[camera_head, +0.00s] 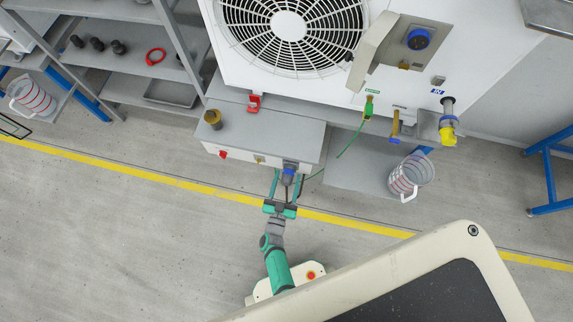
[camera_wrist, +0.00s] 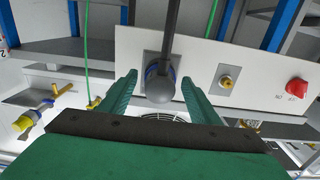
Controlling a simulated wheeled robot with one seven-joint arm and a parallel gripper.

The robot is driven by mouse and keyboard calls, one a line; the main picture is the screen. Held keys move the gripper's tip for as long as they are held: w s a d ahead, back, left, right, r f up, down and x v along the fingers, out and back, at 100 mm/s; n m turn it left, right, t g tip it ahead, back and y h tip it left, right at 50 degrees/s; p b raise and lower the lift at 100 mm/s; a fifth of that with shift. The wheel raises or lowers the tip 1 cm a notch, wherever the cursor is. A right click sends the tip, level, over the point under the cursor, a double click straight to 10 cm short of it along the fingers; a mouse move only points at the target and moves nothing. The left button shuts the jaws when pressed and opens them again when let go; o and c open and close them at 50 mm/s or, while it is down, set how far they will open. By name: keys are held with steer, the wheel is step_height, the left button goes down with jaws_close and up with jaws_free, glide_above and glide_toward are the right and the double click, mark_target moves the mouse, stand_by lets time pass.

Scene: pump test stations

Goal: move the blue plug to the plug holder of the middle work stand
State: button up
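The blue plug (camera_head: 289,172) is on a grey square plate on the front of a grey box below a white fan unit. In the wrist view the dark plug body (camera_wrist: 160,88) has a blue collar and a dark cable. My gripper (camera_head: 286,187) is open in front of the box. Its two green fingers stand on either side of the plug, with a gap visible on each side. A round blue socket (camera_head: 418,39) is on a recessed panel of the fan unit. I cannot tell which stand is the middle one.
The box front also has a brass fitting (camera_wrist: 226,82) and a red knob (camera_wrist: 297,88). A green hose (camera_head: 350,139) hangs beside the box. A measuring jug (camera_head: 406,176) stands to the right. Shelves (camera_head: 150,66) stand at left. The floor in front is clear.

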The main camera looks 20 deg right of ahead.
steer(key=v, duration=1)
steer(key=shift+s+a, duration=0.25)
steer(key=shift+s, duration=0.05)
stand_by(0.4)
